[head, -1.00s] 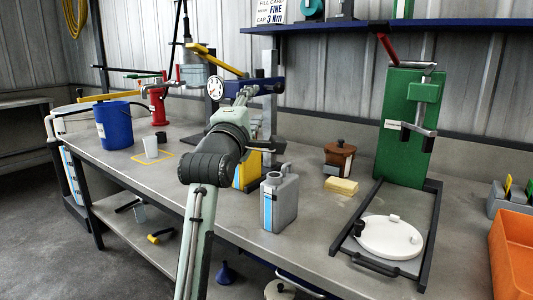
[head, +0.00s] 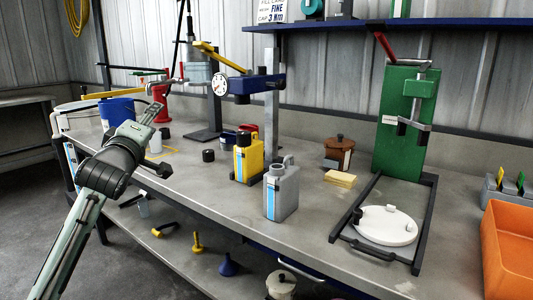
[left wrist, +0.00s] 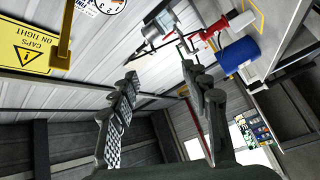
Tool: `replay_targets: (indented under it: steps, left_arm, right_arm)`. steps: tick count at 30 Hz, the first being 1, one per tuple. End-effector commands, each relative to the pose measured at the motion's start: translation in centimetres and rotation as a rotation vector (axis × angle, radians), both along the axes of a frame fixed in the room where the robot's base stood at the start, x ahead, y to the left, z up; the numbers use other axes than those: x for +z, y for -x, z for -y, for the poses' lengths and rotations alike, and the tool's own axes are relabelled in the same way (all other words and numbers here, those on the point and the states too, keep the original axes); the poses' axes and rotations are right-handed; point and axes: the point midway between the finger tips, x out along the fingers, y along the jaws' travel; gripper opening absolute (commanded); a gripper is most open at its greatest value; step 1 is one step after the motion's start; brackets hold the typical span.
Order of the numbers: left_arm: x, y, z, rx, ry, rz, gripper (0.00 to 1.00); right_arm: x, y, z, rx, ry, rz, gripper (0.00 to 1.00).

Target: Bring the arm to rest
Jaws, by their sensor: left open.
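My left gripper (head: 150,110) is at the left of the head view, in front of the blue bucket and over the table's left part. In the left wrist view its two fingers (left wrist: 155,95) are spread apart with nothing between them. The arm comes up from the lower left. My right gripper is in neither view.
The workbench (head: 330,230) holds a blue bucket (head: 115,112), a yellow can (head: 248,160), a grey can (head: 281,192), a green press (head: 400,140) and a white round lid (head: 388,228). An orange bin (head: 510,245) stands at the right. Floor is clear at left.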

Motion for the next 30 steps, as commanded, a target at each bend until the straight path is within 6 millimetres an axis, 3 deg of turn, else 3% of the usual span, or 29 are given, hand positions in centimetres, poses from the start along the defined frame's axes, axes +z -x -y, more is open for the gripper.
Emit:
replay_targets:
  steps: [1,7,14,20,23,26,30]
  left_arm:
    - [0.3,0.2,-1.8,0.027,-0.042,0.001,0.47]
    - [1.6,1.0,-7.5,0.117,-0.177,0.000,0.47]
    - [-6.9,0.5,-8.9,0.143,-0.312,-0.162,0.47]
    - [-15.8,1.2,-10.7,0.152,-0.475,-0.337,0.47]
    - [-21.9,2.5,-12.0,0.145,-0.587,-0.459,0.47]
    - [-28.9,4.8,-13.6,0.119,-0.721,-0.601,0.47]
    - [-38.5,9.5,-15.8,0.051,-0.917,-0.803,0.47]
  right_arm:
    - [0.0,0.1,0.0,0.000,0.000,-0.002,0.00]
    - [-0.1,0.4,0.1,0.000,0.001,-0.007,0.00]
    - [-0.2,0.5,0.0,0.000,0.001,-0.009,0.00]
    - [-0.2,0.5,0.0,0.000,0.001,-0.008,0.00]
    - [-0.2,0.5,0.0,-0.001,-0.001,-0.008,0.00]
    - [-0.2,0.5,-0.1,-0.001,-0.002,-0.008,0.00]
    - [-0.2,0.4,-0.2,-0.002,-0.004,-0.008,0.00]
